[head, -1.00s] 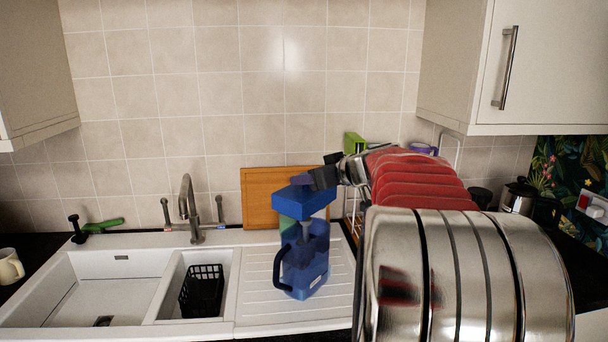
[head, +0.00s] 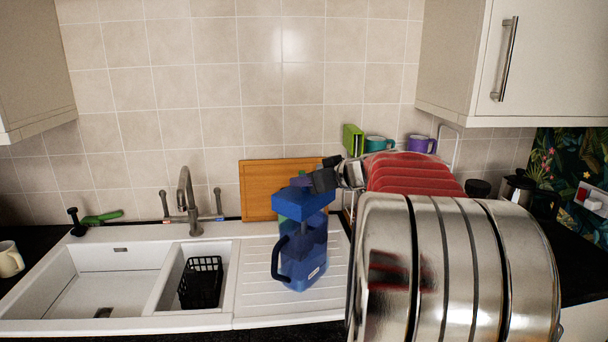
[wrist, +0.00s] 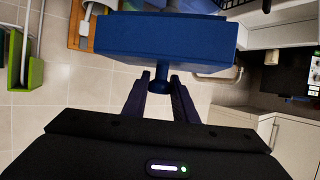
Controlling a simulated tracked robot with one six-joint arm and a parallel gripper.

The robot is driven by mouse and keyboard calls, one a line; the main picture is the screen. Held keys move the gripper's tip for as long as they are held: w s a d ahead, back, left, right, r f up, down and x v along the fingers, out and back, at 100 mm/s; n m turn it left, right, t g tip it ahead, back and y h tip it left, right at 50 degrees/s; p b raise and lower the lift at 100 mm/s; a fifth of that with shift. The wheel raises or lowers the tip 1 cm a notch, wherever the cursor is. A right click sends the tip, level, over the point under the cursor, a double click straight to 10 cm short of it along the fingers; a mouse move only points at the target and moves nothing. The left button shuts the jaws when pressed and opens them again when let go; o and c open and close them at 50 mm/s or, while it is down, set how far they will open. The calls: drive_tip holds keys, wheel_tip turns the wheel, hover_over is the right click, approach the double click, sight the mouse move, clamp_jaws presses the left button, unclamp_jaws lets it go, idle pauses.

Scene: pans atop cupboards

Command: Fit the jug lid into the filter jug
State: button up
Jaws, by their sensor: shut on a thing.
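The blue filter jug (head: 304,262) stands upright on the ribbed drainer, its dark handle facing left in the head view. The blue jug lid (head: 303,203) is right over the jug's top, its lower edge meeting or overlapping the rim; I cannot tell whether it is fully seated. My gripper (head: 298,183) is above the lid, shut on its knob. In the wrist view the lid (wrist: 165,40) fills the top middle, and my gripper's fingers (wrist: 160,80) are closed on the small blue knob. The lid hides the jug's opening there.
A wooden board (head: 257,190) leans on the wall behind the jug. The sink (head: 100,280) and a black basket (head: 201,283) lie left. A green item (head: 352,139), a teal mug (head: 378,144) and a purple mug (head: 421,144) are behind my arm at right.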

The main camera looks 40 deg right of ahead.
sight(306, 190)
drive_tip(key=shift+a+f, duration=0.1)
drive_tip(key=shift+f, duration=1.45)
drive_tip(key=shift+f, duration=0.95)
idle(1.1)
drive_tip(key=o, duration=1.1)
drive_tip(key=shift+o, duration=0.2)
drive_tip(key=shift+s, duration=0.1)
drive_tip(key=v, duration=1.3)
drive_tip(key=shift+s, duration=0.3)
